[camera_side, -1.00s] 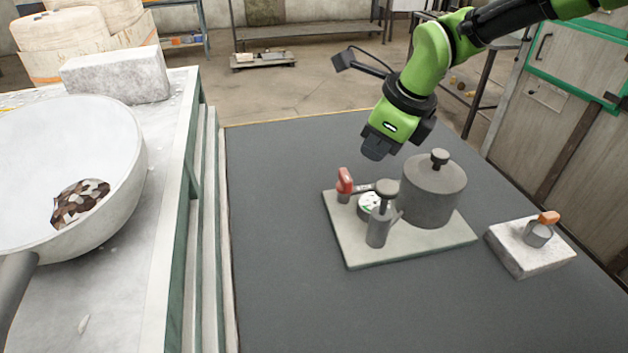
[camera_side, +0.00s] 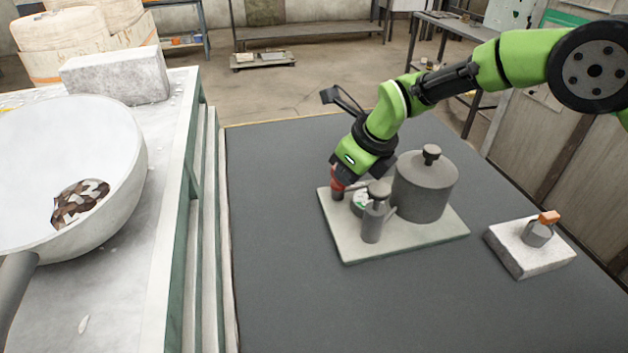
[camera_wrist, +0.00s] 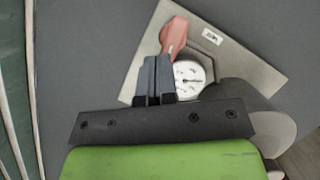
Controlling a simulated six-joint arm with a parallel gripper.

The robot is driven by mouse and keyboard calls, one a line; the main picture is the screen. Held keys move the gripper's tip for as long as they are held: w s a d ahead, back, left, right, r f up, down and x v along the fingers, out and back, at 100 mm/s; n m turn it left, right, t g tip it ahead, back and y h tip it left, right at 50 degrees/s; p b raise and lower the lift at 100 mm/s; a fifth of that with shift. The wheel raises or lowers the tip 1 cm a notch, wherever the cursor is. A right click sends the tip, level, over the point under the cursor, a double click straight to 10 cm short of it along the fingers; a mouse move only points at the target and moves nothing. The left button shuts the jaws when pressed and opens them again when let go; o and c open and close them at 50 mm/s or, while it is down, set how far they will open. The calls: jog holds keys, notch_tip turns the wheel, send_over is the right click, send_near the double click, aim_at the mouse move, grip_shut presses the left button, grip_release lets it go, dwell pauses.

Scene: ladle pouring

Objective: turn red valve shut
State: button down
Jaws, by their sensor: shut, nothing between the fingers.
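The red valve handle (camera_wrist: 174,36) stands near a corner of a pale base plate (camera_wrist: 145,62), with its narrow end towards my fingers. In the side view the red handle (camera_side: 337,184) is partly covered by my wrist. My gripper (camera_wrist: 157,62) is shut and empty, its fingertips right at the handle's narrow end. I cannot tell whether they touch it. In the side view my fingers are mostly hidden behind the black wrist. A white round gauge (camera_wrist: 189,78) lies just right of the fingers.
A grey lidded pot (camera_side: 425,188) and a small grey cylinder (camera_side: 372,224) stand on the plate. A pale block (camera_side: 520,258) with an orange-handled part (camera_side: 548,217) lies to the right. A large white ladle (camera_side: 110,215) is on the left bench. The dark tabletop in front is clear.

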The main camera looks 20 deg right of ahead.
jog(key=s+v, duration=0.1)
jog(key=v, duration=0.8)
jog(key=s+a+n+t+h, duration=0.1)
jog(key=a+n, duration=0.4)
jog(key=n, duration=1.1)
jog(key=s+a+f+n+t+h, duration=0.1)
jog(key=s+a+n+h, duration=0.3)
jog(key=n, duration=1.2)
jog(key=shift+a+f+t+h, duration=0.15)
jog(key=shift+a+t+h, duration=0.15)
jog(key=shift+a+h, duration=0.3)
jog(key=s+d+r+m+g+y, duration=0.2)
jog(key=s+d+r+m, duration=0.1)
jog(key=d+r, duration=1.2)
jog(key=s+d+m+t+y, duration=0.1)
jog(key=s+d+m, duration=0.1)
jog(key=s+d, duration=0.3)
jog(key=s+d+r+m+t+y, duration=0.1)
jog(key=s+d, duration=0.5)
jog(key=s, duration=0.7)
jog(key=shift+r+m+t+y, duration=0.3)
jog(key=shift+m+y, duration=0.3)
jog(key=shift+y, duration=0.2)
